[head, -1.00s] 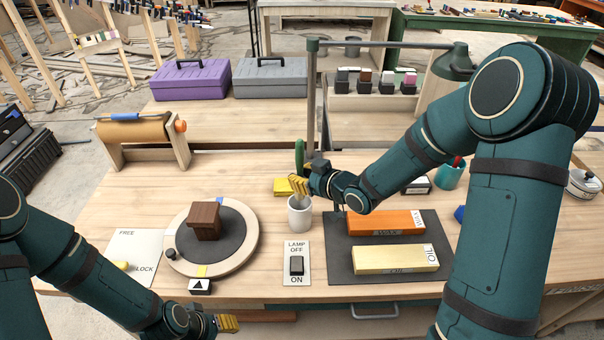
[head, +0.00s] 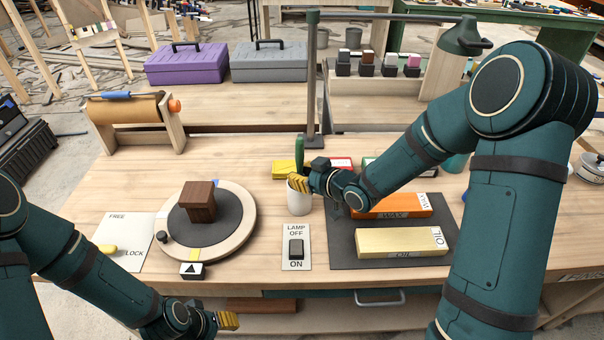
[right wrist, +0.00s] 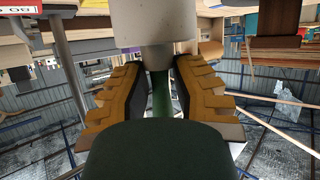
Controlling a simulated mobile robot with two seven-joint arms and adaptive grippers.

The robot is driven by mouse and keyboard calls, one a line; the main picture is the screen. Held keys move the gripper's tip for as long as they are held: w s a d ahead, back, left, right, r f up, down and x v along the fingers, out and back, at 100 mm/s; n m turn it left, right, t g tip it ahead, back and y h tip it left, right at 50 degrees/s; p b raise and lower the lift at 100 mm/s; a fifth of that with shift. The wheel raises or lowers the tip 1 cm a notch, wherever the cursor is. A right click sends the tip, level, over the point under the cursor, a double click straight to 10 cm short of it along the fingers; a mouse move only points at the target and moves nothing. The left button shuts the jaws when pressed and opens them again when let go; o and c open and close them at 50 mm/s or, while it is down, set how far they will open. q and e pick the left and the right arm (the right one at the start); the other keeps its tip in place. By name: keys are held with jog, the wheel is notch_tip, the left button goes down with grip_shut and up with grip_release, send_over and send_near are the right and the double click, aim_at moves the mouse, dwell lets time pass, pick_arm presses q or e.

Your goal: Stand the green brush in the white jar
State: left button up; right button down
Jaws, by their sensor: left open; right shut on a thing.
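The green brush (head: 299,150) is upright in my right gripper (head: 299,183), its green part pointing up. My right gripper is shut on it just above the white jar (head: 299,200). In the right wrist view the brush (right wrist: 161,92) runs between the fingers (right wrist: 160,95), and its pale lower end meets the rim of the jar (right wrist: 155,22). That end looks to be within the jar's mouth, but the rim and fingers hide how deep. My left gripper (head: 229,321) is open and empty, low in front of the bench edge.
A lamp switch plate (head: 296,247) lies in front of the jar. A round turntable with a brown block (head: 198,202) is to the left. A dark mat with orange and cream blocks (head: 402,241) is to the right. The lamp post (head: 312,80) and a yellow item (head: 284,169) stand behind.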

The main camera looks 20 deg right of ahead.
jog(key=shift+f, duration=0.25)
jog(key=c, duration=0.8)
grip_release()
jog(key=v, duration=1.2)
jog(key=shift+f, duration=0.1)
